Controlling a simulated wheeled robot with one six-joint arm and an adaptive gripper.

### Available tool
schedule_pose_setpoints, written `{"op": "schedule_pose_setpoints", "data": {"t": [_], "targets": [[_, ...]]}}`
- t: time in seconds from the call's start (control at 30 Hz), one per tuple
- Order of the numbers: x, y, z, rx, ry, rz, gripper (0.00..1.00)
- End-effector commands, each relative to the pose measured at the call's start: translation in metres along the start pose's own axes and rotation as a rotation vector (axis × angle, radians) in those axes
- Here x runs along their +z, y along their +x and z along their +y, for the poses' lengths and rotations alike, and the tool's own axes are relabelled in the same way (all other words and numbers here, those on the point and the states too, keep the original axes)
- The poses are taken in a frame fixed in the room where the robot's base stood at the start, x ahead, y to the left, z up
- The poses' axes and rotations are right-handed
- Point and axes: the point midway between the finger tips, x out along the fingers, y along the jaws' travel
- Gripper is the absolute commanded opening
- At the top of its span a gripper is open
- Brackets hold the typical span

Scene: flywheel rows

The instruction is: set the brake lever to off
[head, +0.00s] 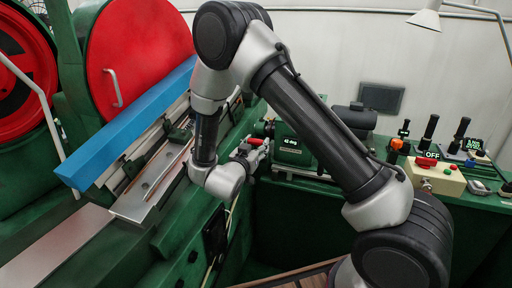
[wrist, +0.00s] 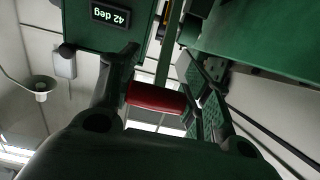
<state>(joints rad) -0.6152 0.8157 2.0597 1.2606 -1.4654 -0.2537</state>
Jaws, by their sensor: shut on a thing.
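My gripper (head: 246,153) is at the left side of a green box (head: 294,156) and is shut on a red handle (head: 258,141). In the wrist view the red handle (wrist: 155,97) lies crosswise between the two dark fingers of my gripper (wrist: 158,90). The box's small readout (wrist: 111,16) shows 42 deg, upside down in that view. On the console at right, a black-handled lever (head: 430,128) stands upright behind a display (head: 432,154) reading OFF. No label tells which of these is the brake lever.
Other levers (head: 461,133) and a cream box with a red button (head: 427,162) stand on the console. A dark screen (head: 381,97) is behind. Big red wheels (head: 135,50) and a blue bar (head: 125,125) fill the left. My arm crosses the middle.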

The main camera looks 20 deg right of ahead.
Motion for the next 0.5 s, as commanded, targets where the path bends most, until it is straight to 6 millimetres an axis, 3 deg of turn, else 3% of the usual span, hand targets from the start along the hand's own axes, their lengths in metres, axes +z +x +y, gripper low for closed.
{"op": "schedule_pose_setpoints", "data": {"t": [0.27, 0.5], "targets": [[-0.017, 0.017, -0.001, -0.001, 0.008, -0.139, 0.06], [-0.033, 0.043, -0.001, -0.001, 0.010, -0.334, 0.06]]}}
